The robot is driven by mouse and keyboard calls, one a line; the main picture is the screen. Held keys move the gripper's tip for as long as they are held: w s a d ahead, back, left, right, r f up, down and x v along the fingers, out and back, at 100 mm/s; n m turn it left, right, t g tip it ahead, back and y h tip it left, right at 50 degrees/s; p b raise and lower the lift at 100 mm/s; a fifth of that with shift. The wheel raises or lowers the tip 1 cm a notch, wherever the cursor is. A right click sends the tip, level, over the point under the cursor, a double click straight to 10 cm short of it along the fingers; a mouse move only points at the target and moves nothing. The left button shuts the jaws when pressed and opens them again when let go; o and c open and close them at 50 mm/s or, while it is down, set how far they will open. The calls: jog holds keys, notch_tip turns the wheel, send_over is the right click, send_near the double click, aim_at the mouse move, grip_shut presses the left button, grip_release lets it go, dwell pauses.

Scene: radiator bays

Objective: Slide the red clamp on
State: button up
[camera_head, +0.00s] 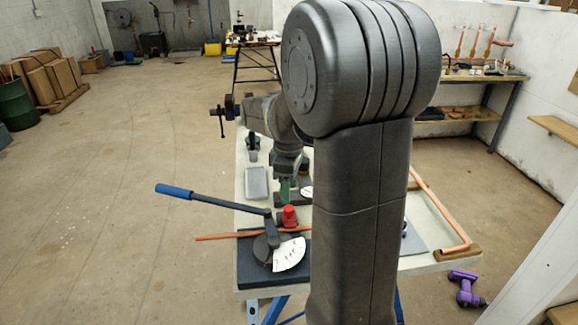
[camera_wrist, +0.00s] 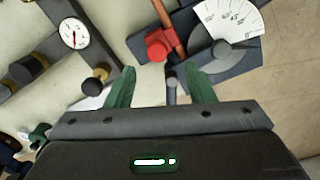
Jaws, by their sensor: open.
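The red clamp (camera_head: 289,216) stands by the pipe bender (camera_head: 268,250) on its dark base. In the wrist view the red clamp (camera_wrist: 157,46) lies against the copper pipe (camera_wrist: 166,14); I cannot tell whether it is around the pipe or beside it. The copper pipe (camera_head: 225,237) lies across the bender. My gripper (camera_wrist: 158,84) has its green fingers apart with nothing held. The red clamp is just beyond the fingertips in that view. In the head view my gripper (camera_head: 287,190) is partly hidden behind my arm, near the clamp.
The bender's blue-handled lever (camera_head: 175,190) sticks out left. A white angle scale (camera_head: 289,255) sits on it. A bent copper pipe (camera_head: 440,210) lies at the bench's right. Floor left is clear.

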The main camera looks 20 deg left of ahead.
aim_at(289, 208)
notch_tip(289, 208, up, 7)
jog(key=shift+r, duration=0.15)
dwell(0.5)
notch_tip(289, 208, down, 14)
jog(key=shift+r, duration=0.25)
jog(key=shift+w+a+f, duration=0.1)
jog(key=shift+w+f, duration=0.1)
jog(key=shift+w+a, duration=0.3)
jog(key=shift+w, duration=0.2)
